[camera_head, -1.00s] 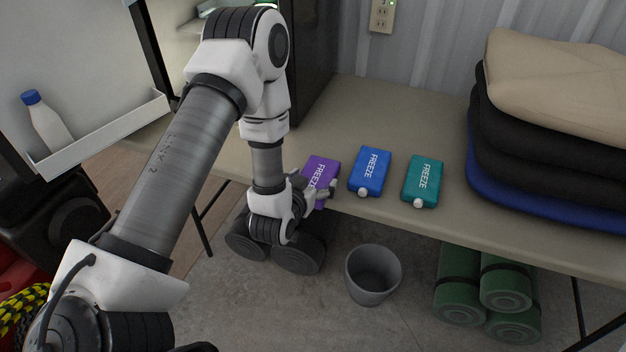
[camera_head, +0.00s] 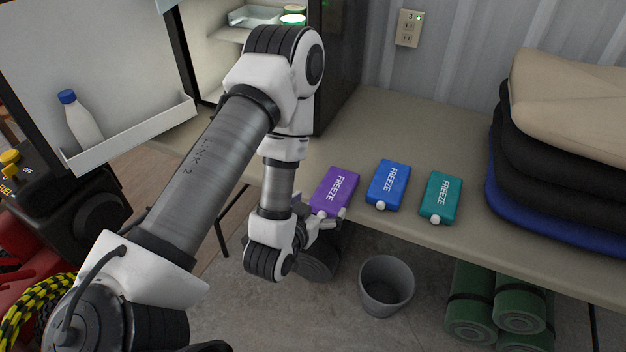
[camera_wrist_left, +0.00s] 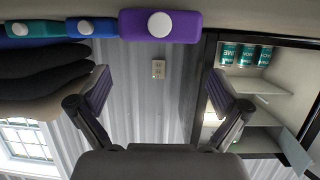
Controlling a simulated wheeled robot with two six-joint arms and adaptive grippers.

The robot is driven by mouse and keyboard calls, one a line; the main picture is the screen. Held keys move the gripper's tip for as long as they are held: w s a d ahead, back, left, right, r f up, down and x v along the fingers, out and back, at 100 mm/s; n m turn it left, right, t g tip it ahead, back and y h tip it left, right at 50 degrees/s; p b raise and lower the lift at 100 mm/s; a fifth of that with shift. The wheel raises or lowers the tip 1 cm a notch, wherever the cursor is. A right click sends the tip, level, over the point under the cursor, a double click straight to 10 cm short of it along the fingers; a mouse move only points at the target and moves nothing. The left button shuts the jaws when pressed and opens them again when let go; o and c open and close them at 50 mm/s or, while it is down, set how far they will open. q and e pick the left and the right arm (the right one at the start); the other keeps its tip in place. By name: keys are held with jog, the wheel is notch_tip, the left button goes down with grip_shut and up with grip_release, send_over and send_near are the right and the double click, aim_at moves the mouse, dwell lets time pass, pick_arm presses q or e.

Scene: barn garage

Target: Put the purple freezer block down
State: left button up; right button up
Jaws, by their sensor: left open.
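The purple freezer block (camera_head: 336,190) lies flat on the workbench (camera_head: 420,125), near its front edge and left of the blue freezer block (camera_head: 388,184). A teal freezer block (camera_head: 441,196) lies right of the blue one. My left gripper (camera_head: 328,220) is open and empty at the bench's front edge, just in front of the purple block. In the left wrist view, which is upside down, the purple block (camera_wrist_left: 188,26) shows its white cap above the spread fingers (camera_wrist_left: 160,92), with nothing between them. My right gripper is not in view.
An open fridge with a door shelf holding a white bottle (camera_head: 80,120) stands at the left. Folded cloths (camera_head: 560,150) are stacked on the right of the bench. A grey bin (camera_head: 386,285) and green rolls (camera_head: 500,300) are on the floor below.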

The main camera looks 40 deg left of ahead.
pick_arm(q)
jog(key=s+d+f+m+g+h+p, duration=0.1)
jog(key=s+d+f+g+p, duration=0.1)
jog(key=s+f+g, duration=0.4)
jog(key=s+d+f+m+g+h+p, duration=0.1)
jog(key=s+d+f+g, duration=0.4)
jog(key=s, duration=1)
notch_tip(320, 180, down, 2)
jog(key=g+h, duration=0.1)
jog(key=g, duration=0.1)
jog(key=shift+g+p, duration=0.3)
jog(key=shift+p, duration=0.1)
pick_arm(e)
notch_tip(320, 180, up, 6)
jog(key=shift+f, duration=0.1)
